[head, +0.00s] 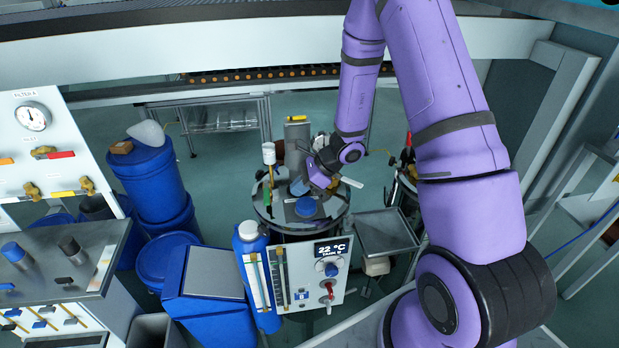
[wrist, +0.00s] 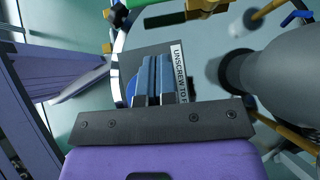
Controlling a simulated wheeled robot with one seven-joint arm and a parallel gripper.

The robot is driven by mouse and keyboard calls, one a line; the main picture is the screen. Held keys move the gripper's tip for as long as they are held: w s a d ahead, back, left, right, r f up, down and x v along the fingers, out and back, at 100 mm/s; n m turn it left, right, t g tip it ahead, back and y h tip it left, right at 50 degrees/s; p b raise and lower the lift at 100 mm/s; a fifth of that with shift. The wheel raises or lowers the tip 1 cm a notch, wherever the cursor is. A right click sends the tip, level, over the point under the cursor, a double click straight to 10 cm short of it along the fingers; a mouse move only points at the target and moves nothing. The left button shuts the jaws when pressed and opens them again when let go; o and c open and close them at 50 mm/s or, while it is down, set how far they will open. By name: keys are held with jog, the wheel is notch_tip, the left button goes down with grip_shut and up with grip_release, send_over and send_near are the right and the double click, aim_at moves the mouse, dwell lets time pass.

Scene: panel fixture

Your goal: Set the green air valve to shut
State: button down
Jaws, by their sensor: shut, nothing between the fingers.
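The green valve handle (wrist: 122,16) shows at the top edge of the wrist view, cut off by the frame, with brass fittings (wrist: 200,10) beside it. In the head view a small green part (head: 267,192), which looks like the same handle, sits at the left of the round tank lid (head: 275,221). My gripper (head: 296,187) is over the lid, to the right of the green part and apart from it. In the wrist view its blue fingers (wrist: 153,70) are together with nothing between them. I cannot tell the valve's exact setting.
A blue cap (head: 306,207) is on the lid, partly behind my fingers in the wrist view, near an "UNSCREW TO" label (wrist: 181,75). A white filter (head: 268,153) and a grey block (head: 297,130) rise from the lid. A control panel (head: 318,270) and blue bottle (head: 252,255) stand in front.

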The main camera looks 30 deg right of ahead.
aim_at(267, 192)
jog(key=a, duration=0.1)
jog(key=w+a+f, duration=0.1)
jog(key=a, duration=0.1)
jog(key=shift+w+a+f, duration=0.15)
jog(key=shift+a, duration=0.15)
jog(key=shift+w+a, duration=0.35)
jog(key=shift+a, duration=0.4)
jog(key=shift+a, duration=0.2)
